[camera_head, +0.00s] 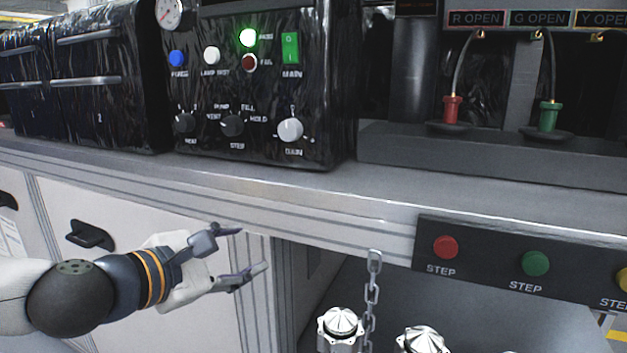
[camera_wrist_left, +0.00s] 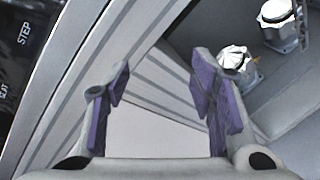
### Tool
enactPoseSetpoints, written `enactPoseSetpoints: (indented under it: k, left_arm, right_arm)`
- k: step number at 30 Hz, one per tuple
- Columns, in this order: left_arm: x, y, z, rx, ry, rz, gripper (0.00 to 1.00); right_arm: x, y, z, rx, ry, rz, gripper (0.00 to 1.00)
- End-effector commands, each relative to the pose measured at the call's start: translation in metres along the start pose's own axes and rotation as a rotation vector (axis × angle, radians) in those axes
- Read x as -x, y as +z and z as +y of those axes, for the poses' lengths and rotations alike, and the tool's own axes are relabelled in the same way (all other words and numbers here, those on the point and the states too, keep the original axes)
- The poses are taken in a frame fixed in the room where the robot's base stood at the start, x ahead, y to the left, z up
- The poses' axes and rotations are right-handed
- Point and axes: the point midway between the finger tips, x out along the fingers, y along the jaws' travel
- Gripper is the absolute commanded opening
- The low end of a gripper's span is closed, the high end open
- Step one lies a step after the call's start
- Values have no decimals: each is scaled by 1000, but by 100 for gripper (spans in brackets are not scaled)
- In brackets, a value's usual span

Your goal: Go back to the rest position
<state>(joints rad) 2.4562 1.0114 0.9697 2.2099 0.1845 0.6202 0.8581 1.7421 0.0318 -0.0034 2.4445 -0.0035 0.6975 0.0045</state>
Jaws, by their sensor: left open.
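My left gripper (camera_head: 252,252) is open and empty in the head view, in front of the white cabinet front below the bench edge. Its two fingers with purple pads also show in the left wrist view (camera_wrist_left: 160,110), spread apart with only the cabinet and bench edge behind them. Two machined metal housings (camera_head: 340,326) (camera_head: 422,341) stand low under the bench, to the right of the gripper and apart from it. They also show at the upper right of the left wrist view (camera_wrist_left: 236,60). My right gripper is in neither view.
The bench edge (camera_head: 300,208) runs above my left gripper. A chain (camera_head: 371,300) hangs near the housings. A button panel (camera_head: 520,262) is fixed to the bench front at the right. A black control box (camera_head: 262,85) stands on the bench. A drawer handle (camera_head: 90,235) sticks out behind my arm.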

Motion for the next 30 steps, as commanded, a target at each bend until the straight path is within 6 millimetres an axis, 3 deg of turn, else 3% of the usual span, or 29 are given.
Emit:
enactPoseSetpoints:
  k: [1,4,7,9,11,13,15,18,21,24,30]
  left_arm:
    - [-2,-6,-45,-89,-106,27,50]
    - [6,-33,-141,-282,-327,71,50]
    - [40,-63,-230,-483,-560,81,50]
    - [77,-84,-285,-628,-730,66,50]
    - [117,-103,-326,-758,-879,36,50]
    - [170,-124,-362,-913,-1053,-20,50]
    - [224,-144,-386,-1060,-1218,-92,50]
    - [291,-167,-400,-1236,-1411,-207,50]
    - [332,-182,-401,-1350,-1535,-300,50]
    - [350,-189,-400,-1397,-1588,-347,50]
    - [352,-190,-401,-1397,-1596,-353,50]
  right_arm:
    - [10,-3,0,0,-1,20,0]
    - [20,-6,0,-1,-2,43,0]
    - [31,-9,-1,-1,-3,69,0]
    - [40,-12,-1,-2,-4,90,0]
    - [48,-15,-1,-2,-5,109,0]
    - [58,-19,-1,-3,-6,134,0]
    - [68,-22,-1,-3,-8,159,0]
    - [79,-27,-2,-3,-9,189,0]
    - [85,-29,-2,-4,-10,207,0]
    - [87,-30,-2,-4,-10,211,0]
    - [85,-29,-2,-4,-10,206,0]
